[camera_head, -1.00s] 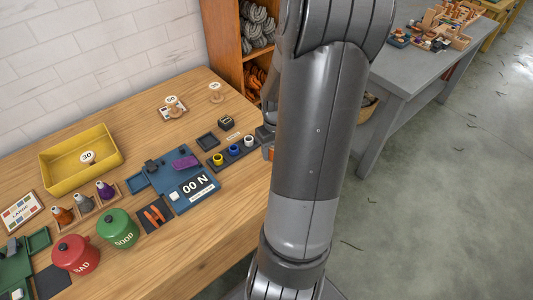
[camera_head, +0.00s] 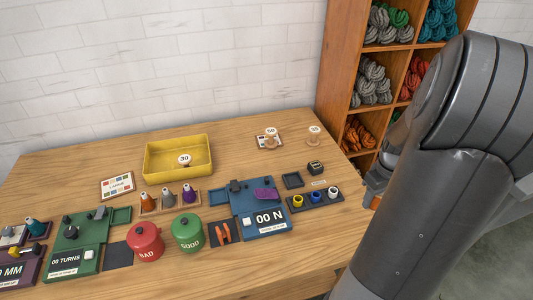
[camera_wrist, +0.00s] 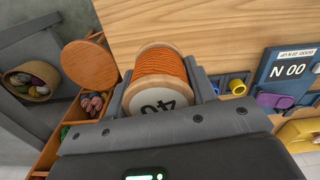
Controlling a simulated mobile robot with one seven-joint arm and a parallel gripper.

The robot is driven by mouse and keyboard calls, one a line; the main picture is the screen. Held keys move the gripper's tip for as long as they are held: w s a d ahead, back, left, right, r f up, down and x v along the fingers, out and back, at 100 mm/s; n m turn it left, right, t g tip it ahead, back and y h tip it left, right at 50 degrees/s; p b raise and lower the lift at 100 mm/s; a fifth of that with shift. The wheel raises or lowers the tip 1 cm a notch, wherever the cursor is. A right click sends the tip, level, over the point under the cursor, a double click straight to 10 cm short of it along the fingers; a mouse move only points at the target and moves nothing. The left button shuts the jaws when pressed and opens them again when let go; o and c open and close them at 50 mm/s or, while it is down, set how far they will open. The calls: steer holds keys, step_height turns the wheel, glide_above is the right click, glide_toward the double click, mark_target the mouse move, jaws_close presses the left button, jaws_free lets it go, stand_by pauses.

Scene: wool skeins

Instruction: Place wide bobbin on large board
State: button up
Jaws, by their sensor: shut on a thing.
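My gripper (camera_wrist: 160,82) is shut on a wide bobbin (camera_wrist: 161,66) wound with orange thread, its pale end marked 40, in the wrist view. A finger lies on each side of it. In the head view my gripper (camera_head: 376,187) is at the right, beyond the table's right edge and partly hidden by my arm; a bit of orange shows there. A small flat board (camera_head: 117,185) with coloured squares lies at the left of the table, in front of the yellow tray; its lettering seems to read LARGE.
The yellow tray (camera_head: 160,146) holds a bobbin marked 30. Red (camera_head: 146,245) and green pots, a blue gauge (camera_head: 262,222) and a cup rack crowd the front. A skein shelf (camera_head: 342,75) stands behind.

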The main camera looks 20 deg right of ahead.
steer(key=w+a+r+n, duration=0.1)
steer(key=w+a+n, duration=0.7)
steer(key=w, duration=0.6)
steer(key=w+a+r+n, duration=0.1)
steer(key=w+a+n, duration=0.65)
steer(key=w, duration=0.65)
steer(key=w+a+n, duration=0.3)
steer(key=a+n, duration=0.1)
steer(key=a, duration=0.8)
steer(key=w+a+n, duration=0.4)
steer(key=a, duration=0.8)
steer(key=w+a+f+n, duration=0.1)
steer(key=w+a+n, duration=0.2)
steer(key=a, duration=0.9)
steer(key=shift+w+a+f+n, duration=0.15)
steer(key=shift+w+n, duration=0.2)
steer(key=shift+n, duration=0.3)
steer(key=s+a+n, duration=0.2)
steer(key=a+n, duration=0.2)
steer(key=a, duration=0.8)
glide_toward(124, 190)
steer(key=shift+d+f+n, duration=0.3)
steer(key=shift+d+f, duration=0.3)
steer(key=shift+d, duration=0.25)
steer(key=shift+a+f, duration=0.25)
steer(key=shift+a, duration=0.25)
steer(key=shift+a+f, duration=0.25)
steer(key=shift+a, duration=0.2)
steer(key=shift+f, duration=2)
